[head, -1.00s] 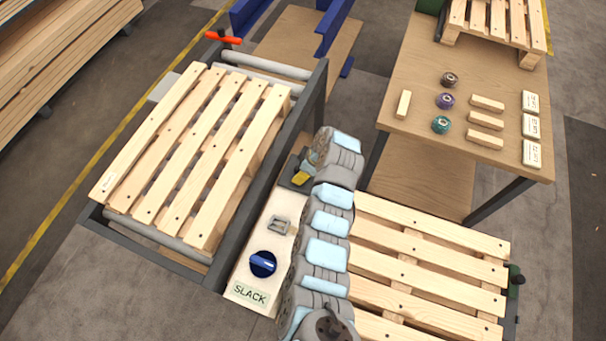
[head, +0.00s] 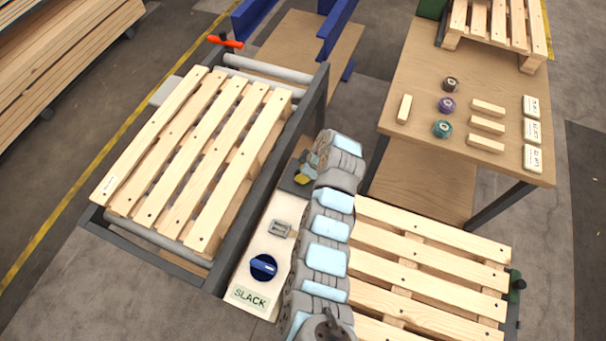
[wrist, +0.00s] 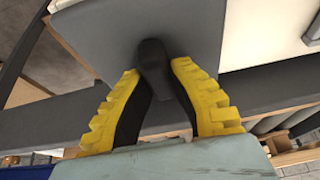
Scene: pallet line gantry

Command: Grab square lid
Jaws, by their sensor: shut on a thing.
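The square lid (wrist: 110,35) is a flat dark grey plate with a black knob (wrist: 152,58) standing on it. In the wrist view my gripper (wrist: 155,70) has its two yellow, ridged fingers closed on the knob, one on each side. In the head view the lid (head: 289,184) shows as a dark patch at the far end of the pale control panel. My gripper (head: 303,179) is over it there, partly hidden by my arm. I cannot tell whether the lid rests on the panel or is slightly raised.
The pale panel (head: 255,285) carries a blue knob (head: 263,267), a grey switch (head: 280,228) and a "SLACK" label. A dark frame rail and a pallet (head: 190,165) lie to the left. Another pallet (head: 430,270) lies right of my arm. A wooden table (head: 440,70) with small parts stands behind.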

